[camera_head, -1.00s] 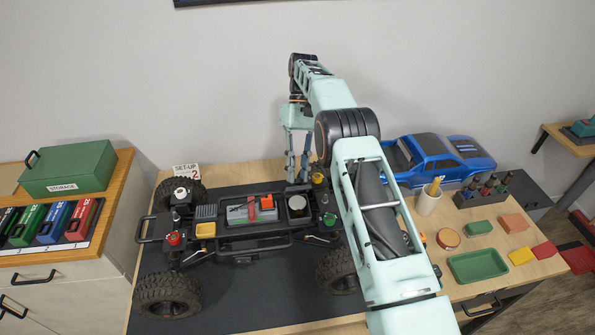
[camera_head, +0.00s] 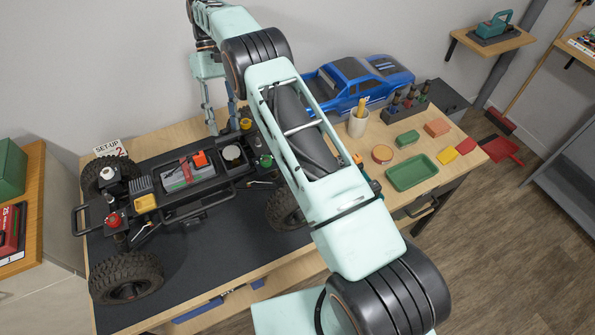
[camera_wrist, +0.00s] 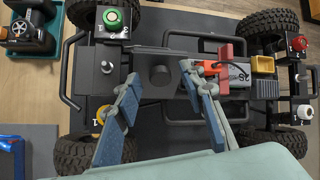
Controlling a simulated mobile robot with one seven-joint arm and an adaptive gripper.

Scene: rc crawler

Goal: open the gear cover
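The crawler chassis (camera_head: 205,210) stands on a dark mat. In the wrist view, a black housing with a round dark stub (camera_wrist: 159,75) sits between the corner posts and the battery bay; it appears to be the gear cover. I cannot tell if it is shut. In the head view, a round dark part with a pale top (camera_head: 232,155) shows in that area. My gripper (camera_wrist: 161,74) is open, its blue-padded fingers apart on either side of the stub in the picture. My gripper also shows behind the chassis in the head view (camera_head: 222,120).
A green knob (camera_wrist: 112,18) and a yellow-ringed post (camera_wrist: 105,113) stand at the chassis corners. A battery (camera_wrist: 236,74) with a red strap lies beside the housing. A blue car body (camera_head: 358,82), pencil cup (camera_head: 358,122) and green tray (camera_head: 412,172) stand to the right.

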